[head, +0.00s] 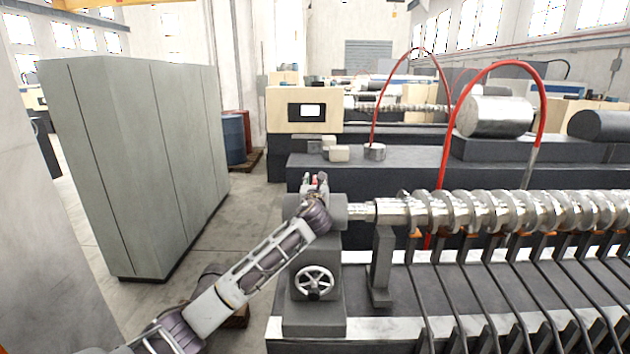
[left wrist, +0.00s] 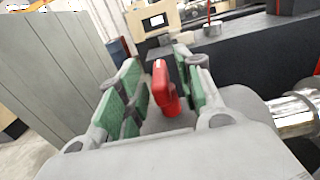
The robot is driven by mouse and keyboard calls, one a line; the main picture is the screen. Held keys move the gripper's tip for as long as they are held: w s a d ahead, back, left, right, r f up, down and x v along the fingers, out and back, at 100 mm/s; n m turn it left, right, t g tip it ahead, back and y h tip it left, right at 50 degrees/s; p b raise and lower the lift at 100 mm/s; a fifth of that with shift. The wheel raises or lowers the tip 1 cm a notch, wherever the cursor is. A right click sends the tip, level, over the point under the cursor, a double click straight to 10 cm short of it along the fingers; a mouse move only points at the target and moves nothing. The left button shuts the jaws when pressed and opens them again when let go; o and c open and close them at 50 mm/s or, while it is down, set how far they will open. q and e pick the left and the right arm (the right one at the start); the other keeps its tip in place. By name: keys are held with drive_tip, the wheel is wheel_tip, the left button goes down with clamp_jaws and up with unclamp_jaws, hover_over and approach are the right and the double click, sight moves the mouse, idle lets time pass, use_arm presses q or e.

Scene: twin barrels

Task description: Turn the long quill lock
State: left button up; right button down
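The quill lock is a red lever (left wrist: 161,82) that stands up from the top of the grey tailstock (head: 338,250). In the head view only a small red bit of it (head: 315,180) shows between my fingers. My left gripper (head: 316,183) is over the top of the tailstock. In the left wrist view its green-padded fingers (left wrist: 163,90) stand on either side of the red lever. They are open, with a gap on the left side; the right finger is close to the lever, and I cannot tell if it touches. My right gripper is not in view.
A spoked handwheel (head: 314,282) is on the tailstock's front. A tall grey cabinet (head: 135,160) stands at the left. Red hoses (head: 455,120) arch behind the crankshaft.

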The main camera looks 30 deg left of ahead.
use_arm(q)
drive_tip(key=shift+x, duration=1)
clamp_jaws()
